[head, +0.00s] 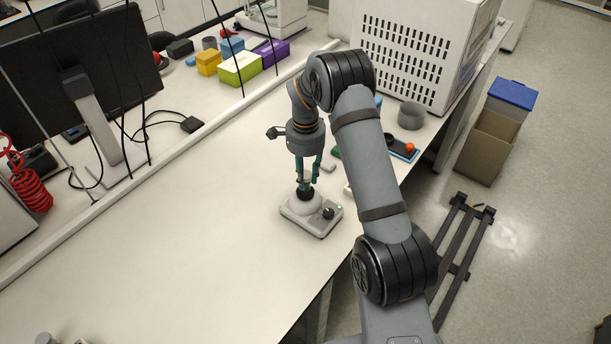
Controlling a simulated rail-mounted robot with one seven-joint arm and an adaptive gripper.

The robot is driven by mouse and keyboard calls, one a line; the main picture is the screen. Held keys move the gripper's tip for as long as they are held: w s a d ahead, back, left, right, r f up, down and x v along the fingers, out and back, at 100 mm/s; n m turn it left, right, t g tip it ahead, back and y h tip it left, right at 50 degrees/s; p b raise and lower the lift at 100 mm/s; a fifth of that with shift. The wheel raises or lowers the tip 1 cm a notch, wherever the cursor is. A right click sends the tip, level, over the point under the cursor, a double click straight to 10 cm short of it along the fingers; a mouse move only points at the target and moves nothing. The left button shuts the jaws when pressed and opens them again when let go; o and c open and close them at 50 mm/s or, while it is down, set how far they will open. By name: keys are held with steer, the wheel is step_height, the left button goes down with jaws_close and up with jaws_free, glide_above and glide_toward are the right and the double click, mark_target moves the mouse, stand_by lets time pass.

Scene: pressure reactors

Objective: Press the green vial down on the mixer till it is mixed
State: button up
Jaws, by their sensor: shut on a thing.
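The mixer (296,215) is a small grey device on the white bench, with a black round cup (305,194) on top, a black knob (328,213) and a small green light at its right corner. My gripper (307,180) points straight down directly over the cup. Its green-tinted fingers are shut on a small upright thing, taken as the green vial, mostly hidden between them. The vial's lower end is at or just above the cup; I cannot tell whether it is pressed in.
A blue tray (403,153) with an orange-red ball and a grey cylinder (411,115) stand right of my arm, by a white perforated cabinet (410,62). Coloured boxes (239,68) and a monitor (75,75) are at the back. The bench left of the mixer is clear.

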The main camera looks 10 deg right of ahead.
mark_target(305, 174)
steer(key=shift+f+b, duration=1.1)
steer(key=shift+f, duration=0.05)
stand_by(2.3)
stand_by(0.5)
steer(key=shift+r+p, duration=2.1)
steer(key=shift+r, duration=1.45)
